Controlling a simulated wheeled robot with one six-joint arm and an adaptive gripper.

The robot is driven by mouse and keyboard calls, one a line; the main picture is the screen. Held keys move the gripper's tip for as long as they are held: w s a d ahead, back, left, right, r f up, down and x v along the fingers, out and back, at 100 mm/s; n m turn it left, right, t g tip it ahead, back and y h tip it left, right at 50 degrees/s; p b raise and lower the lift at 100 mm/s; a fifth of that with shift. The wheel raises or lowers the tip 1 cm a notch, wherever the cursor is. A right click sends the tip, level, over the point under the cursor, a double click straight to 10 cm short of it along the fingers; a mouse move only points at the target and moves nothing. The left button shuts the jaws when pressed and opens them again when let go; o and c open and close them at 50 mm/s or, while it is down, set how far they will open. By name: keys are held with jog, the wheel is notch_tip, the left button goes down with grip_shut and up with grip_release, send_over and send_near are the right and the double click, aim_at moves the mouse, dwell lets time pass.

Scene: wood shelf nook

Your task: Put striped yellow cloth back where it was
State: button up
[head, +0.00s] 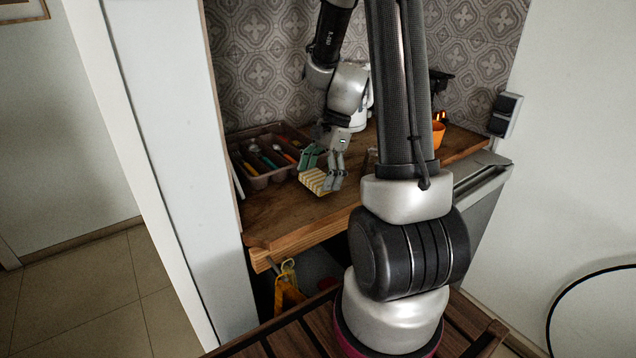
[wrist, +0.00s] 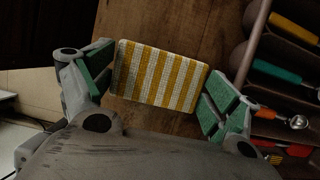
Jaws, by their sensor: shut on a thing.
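The striped yellow cloth (wrist: 160,75) is a folded yellow-and-white pad. In the wrist view it sits between the green pads of my gripper (wrist: 158,88), one pad at each end. My gripper is shut on it. The cloth also shows in the head view (head: 316,181), with my gripper (head: 322,172) at it, over the front part of the wooden counter (head: 285,220). I cannot tell whether the cloth touches the counter or hangs just above it.
A cutlery tray (head: 262,180) with colourful-handled utensils stands left of my gripper, close by. An orange cup (head: 438,134) stands at the right back. A yellow cloth-like item (head: 288,290) hangs below the counter's front edge. The counter's front left is clear.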

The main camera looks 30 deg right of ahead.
jog(key=shift+f, duration=1.05)
jog(key=o, duration=0.8)
jog(key=shift+f, duration=0.15)
jog(key=v, duration=1.2)
jog(key=s+a+r+n+t+h, duration=0.1)
jog(key=s+a+r+n, duration=0.1)
jog(key=s+n, duration=0.3)
jog(key=s+a+r+n+t+h, duration=0.1)
jog(key=s+a+r+n+t, duration=0.1)
jog(key=s+n, duration=0.4)
jog(key=s+a+r+n+t+h, duration=0.1)
jog(key=s+a+r+n+h, duration=0.1)
jog(key=s+r+n, duration=0.3)
jog(key=shift+s+a+r+n, duration=0.15)
jog(key=shift+a+r+n, duration=0.1)
jog(key=shift+a+n, duration=0.2)
jog(key=shift+s+a+r+n, duration=0.15)
jog(key=shift+a+r+n, duration=0.1)
jog(key=shift+a+n, duration=0.15)
